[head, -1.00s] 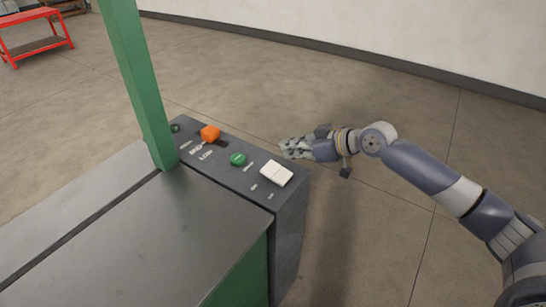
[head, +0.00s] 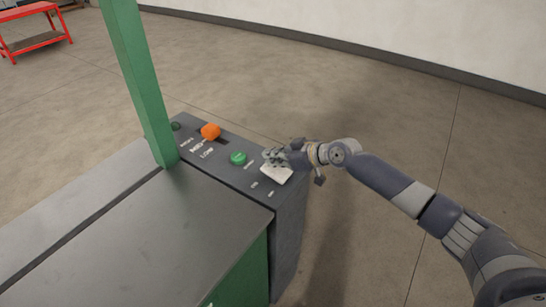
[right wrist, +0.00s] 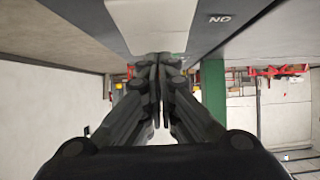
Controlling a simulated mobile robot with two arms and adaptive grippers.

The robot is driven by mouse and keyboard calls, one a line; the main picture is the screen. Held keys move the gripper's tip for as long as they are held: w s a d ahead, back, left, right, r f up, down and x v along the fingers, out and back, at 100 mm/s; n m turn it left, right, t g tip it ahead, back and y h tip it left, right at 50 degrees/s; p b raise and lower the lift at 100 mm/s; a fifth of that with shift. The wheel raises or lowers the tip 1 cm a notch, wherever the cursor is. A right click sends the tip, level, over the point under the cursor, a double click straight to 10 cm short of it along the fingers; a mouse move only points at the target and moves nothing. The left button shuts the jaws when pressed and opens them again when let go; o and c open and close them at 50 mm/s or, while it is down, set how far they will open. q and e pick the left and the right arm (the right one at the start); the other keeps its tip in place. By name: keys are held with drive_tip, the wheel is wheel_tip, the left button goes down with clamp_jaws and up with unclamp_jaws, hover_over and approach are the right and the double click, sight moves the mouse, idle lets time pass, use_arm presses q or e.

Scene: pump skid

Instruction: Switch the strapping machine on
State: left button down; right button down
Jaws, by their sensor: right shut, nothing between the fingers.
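The strapping machine (head: 110,240) has a dark control panel along its right edge. A white rocker switch (head: 277,174) sits at the panel's near right end. My right gripper (head: 270,158) is shut and empty, with its fingertips over the far left part of the switch, hiding some of it. In the right wrist view the shut fingers (right wrist: 157,62) point at the pale switch (right wrist: 152,14); an ON label (right wrist: 220,18) shows upside down beside it. I cannot tell whether the fingertips touch the switch. My left gripper is not in view.
A green button (head: 238,159) and an orange knob (head: 210,131) sit farther along the panel. A green post (head: 135,75) rises from the machine. A red cart (head: 32,30) stands far off at the upper left. The floor right of the machine is clear.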

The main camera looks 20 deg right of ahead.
drive_tip(key=shift+w+r+p, duration=0.1)
drive_tip(key=shift+r+p, duration=0.1)
drive_tip(key=shift+p, duration=0.1)
drive_tip(key=p, duration=0.1)
drive_tip(key=w+a+g+h+p, duration=0.1)
drive_tip(key=p, duration=0.1)
drive_tip(key=shift+r+g+p, duration=0.15)
drive_tip(key=shift+g+p, duration=0.15)
drive_tip(key=shift+f+g+h, duration=0.4)
drive_tip(key=shift+f, duration=0.25)
drive_tip(key=shift+d, duration=0.1)
drive_tip(key=shift+s+d+r, duration=0.1)
drive_tip(key=shift+s+d+r+p, duration=0.15)
drive_tip(key=shift+s+d+p, duration=0.05)
drive_tip(key=shift+s+p, duration=0.2)
drive_tip(key=shift+s+d, duration=0.15)
drive_tip(key=shift+r, duration=0.1)
